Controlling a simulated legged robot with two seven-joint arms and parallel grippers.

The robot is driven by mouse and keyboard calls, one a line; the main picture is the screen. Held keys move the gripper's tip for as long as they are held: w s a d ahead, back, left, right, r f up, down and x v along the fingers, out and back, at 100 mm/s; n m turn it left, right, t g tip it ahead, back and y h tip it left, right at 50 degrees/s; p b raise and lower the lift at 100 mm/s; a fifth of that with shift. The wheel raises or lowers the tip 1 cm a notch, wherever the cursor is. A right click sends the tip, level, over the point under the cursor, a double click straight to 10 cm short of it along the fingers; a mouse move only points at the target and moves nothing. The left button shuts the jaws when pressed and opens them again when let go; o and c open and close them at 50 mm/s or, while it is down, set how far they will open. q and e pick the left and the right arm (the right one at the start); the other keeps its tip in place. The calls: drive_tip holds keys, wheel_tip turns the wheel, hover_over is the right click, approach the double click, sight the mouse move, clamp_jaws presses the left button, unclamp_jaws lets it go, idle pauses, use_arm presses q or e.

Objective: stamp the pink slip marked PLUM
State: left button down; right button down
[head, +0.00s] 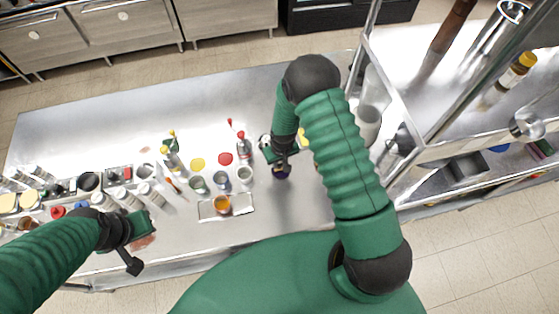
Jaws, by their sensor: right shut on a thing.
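My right gripper (280,157) reaches down over the table right of the middle and is shut on a small dark thing with a purplish part (281,173). The fingers and arm hide much of it, and I cannot tell whether it touches the table. My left gripper (141,244) is open at the table's near left, with a reddish-pink patch (145,241) beside it. A paler pinkish patch (145,150) lies farther back. No PLUM marking is readable, so I cannot tell which thing is the slip.
The steel table (240,90) is clear at the back. Bottles, cups and jars crowd its left and middle. A tray (241,211) holds an orange cup (222,204). A yellow disc (197,164) and a red disc (225,158) lie flat. A shelf rack (400,90) stands at the right.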

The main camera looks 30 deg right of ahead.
drive_tip(key=shift+d+f, duration=0.35)
drive_tip(key=shift+d, duration=0.1)
use_arm(q)
drive_tip(key=shift+d+f, duration=0.2)
drive_tip(key=shift+d, duration=0.4)
drive_tip(key=shift+a+f+b, duration=0.1)
drive_tip(key=shift+a+b, duration=0.05)
drive_tip(key=shift+b, duration=0.15)
use_arm(e)
drive_tip(key=shift+a+f, duration=0.1)
drive_tip(key=shift+f, duration=0.05)
use_arm(q)
drive_tip(key=shift+a, duration=0.25)
use_arm(e)
drive_tip(key=shift+a, duration=0.2)
use_arm(q)
drive_tip(key=shift+d+f, duration=0.1)
drive_tip(key=shift+d, duration=0.1)
use_arm(e)
drive_tip(key=shift+d+f, duration=0.1)
drive_tip(key=shift+d, duration=0.1)
use_arm(q)
drive_tip(key=shift+a, duration=0.1)
use_arm(e)
drive_tip(key=shift+s+a, duration=0.1)
